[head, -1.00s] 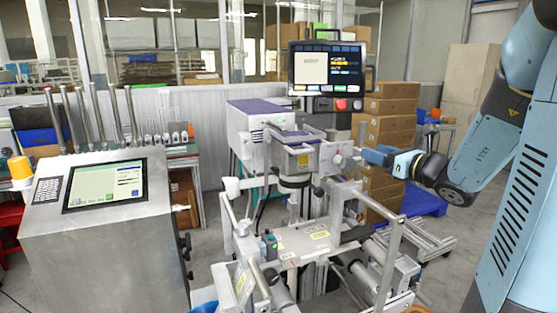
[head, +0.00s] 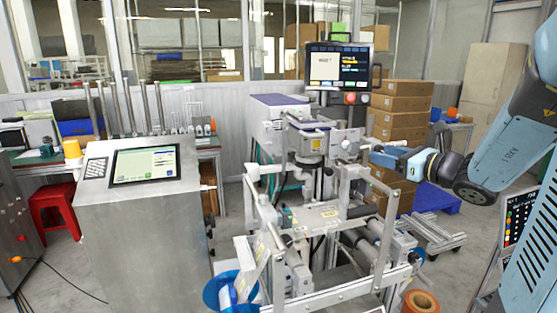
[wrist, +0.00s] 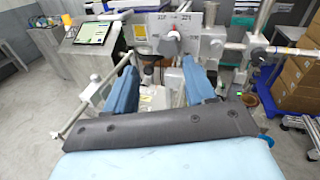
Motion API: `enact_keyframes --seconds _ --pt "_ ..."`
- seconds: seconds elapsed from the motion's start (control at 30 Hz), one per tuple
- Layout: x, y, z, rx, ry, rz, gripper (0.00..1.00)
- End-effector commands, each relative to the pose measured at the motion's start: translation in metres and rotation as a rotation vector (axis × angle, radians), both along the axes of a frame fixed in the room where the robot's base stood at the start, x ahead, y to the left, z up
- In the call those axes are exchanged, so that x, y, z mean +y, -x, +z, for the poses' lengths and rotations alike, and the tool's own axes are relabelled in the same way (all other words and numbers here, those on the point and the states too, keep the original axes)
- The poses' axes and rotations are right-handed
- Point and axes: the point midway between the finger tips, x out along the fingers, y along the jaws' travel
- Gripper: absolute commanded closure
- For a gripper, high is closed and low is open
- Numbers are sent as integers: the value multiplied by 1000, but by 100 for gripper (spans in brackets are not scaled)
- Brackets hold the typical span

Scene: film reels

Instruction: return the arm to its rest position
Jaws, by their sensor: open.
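My arm comes in from the right side of the head view. My gripper (head: 386,157) points left toward the machine with the rollers and metal frame (head: 320,215). In the wrist view its two blue fingers (wrist: 161,88) stand apart, with nothing between them but the machine behind. The gripper is open and empty. A grey round knob on a white plate (wrist: 172,44) lies beyond the fingertips. I cannot tell the exact gap between the fingers and the machine.
A steel cabinet with a screen (head: 146,163) stands at the left. Stacked cardboard boxes (head: 402,105) and a blue pallet (head: 432,197) are behind my gripper. An orange roll (head: 421,302) is at the bottom right. A red stool (head: 55,207) stands far left.

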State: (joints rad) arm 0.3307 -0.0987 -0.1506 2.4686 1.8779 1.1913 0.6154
Motion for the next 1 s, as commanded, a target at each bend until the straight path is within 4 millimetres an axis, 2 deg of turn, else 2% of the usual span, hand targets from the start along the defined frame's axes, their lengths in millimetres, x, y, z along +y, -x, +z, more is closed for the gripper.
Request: enact_keyframes --seconds 0.37,0.5,0.63,0.8,1.0 --pt "58 47 -3 -50 323 254 45" --pt "85 80 -11 -101 545 416 45" --pt "102 116 -21 -170 797 590 45" --pt "106 159 -35 -276 1132 803 45" --pt "90 197 -43 -414 1537 1036 45"
